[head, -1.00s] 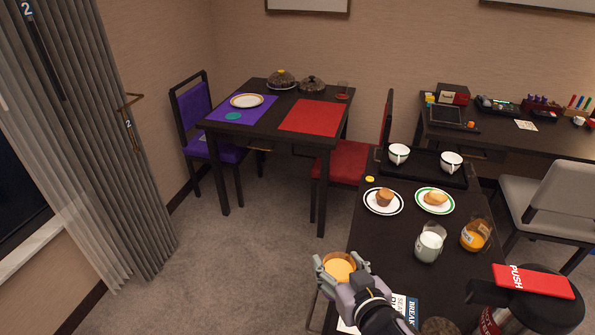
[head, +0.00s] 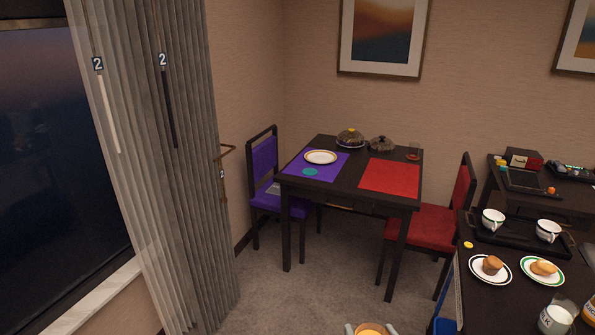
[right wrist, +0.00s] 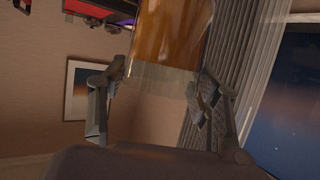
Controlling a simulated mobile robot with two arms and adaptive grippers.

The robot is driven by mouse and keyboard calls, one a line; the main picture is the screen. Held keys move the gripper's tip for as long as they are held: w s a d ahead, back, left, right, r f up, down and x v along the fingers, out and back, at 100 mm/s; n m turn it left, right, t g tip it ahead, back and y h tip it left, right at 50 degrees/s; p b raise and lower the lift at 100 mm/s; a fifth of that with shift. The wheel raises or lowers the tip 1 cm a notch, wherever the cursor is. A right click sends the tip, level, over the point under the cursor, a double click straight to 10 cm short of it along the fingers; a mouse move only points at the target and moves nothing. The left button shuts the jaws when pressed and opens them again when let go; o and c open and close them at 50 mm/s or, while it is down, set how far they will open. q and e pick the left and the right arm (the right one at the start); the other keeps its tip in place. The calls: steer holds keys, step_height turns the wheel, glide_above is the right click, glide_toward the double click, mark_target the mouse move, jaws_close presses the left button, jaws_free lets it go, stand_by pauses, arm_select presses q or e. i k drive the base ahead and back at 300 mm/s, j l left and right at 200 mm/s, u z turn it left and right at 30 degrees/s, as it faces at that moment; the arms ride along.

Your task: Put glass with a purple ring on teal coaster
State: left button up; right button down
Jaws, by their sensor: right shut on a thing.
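My right gripper (right wrist: 155,88) is shut on a glass of orange drink (right wrist: 168,35), which fills the top middle of the right wrist view. In the head view only the top of this glass (head: 370,331) and the fingertips show at the bottom edge. I cannot make out a purple ring on it. The teal coaster (head: 310,171) lies bare on the purple placemat (head: 330,174), on the dark table near the window, in front of a white plate (head: 320,157). The held glass is well short of that table. My left gripper is not in view.
A red placemat (head: 388,178) and another glass (head: 413,152) are on the right of the table. A purple chair (head: 263,160) stands at its left and a red chair (head: 440,225) at its right. A counter with cups and pastry plates (head: 490,269) is at right. Carpet before the table is clear.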

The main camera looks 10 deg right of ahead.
mark_target(310, 171)
steer(key=i+j+z, duration=0.1)
steer(key=i+j, duration=0.2)
steer(key=i, duration=0.25)
steer(key=i+j+z, duration=0.1)
steer(key=i+j, duration=0.3)
steer(key=i, duration=0.2)
steer(key=i+l+z, duration=0.1)
steer(key=i, duration=0.5)
steer(key=i+l, duration=0.2)
steer(key=i, duration=0.45)
steer(key=i+j, duration=0.1)
steer(key=i, duration=0.3)
steer(key=i+j+z, duration=0.1)
steer(key=i, duration=0.3)
steer(key=i+j, duration=0.15)
steer(key=i, duration=0.2)
steer(key=i+j, duration=0.1)
steer(key=j+z, duration=0.05)
steer(key=j, duration=0.05)
